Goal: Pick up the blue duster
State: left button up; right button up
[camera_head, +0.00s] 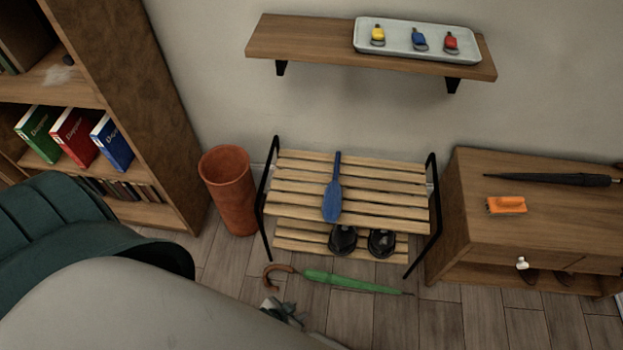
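The blue duster (332,203) lies on the top slats of a wooden shoe rack (390,187). Its thin handle points toward the wall and its wide head lies toward the front edge. My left gripper (288,312) shows only in part at the bottom middle, low over the floor and in front of the rack. It is well apart from the duster. My own pale arm hides much of it, so its fingers cannot be made out. My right gripper is not in view.
A green umbrella (345,282) lies on the floor before the rack. Black shoes (343,240) sit on the lower tier. A terracotta bin (229,190) stands left, a cabinet (530,225) right. A wall shelf (300,40) hangs above. A green armchair (60,215) is at left.

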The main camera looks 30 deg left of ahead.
aim_at(332, 204)
jog(key=u, duration=1.2)
jog(key=i+l, duration=0.1)
jog(key=i, duration=0.2)
jog(key=i+l+u, duration=0.1)
jog(key=i, duration=0.2)
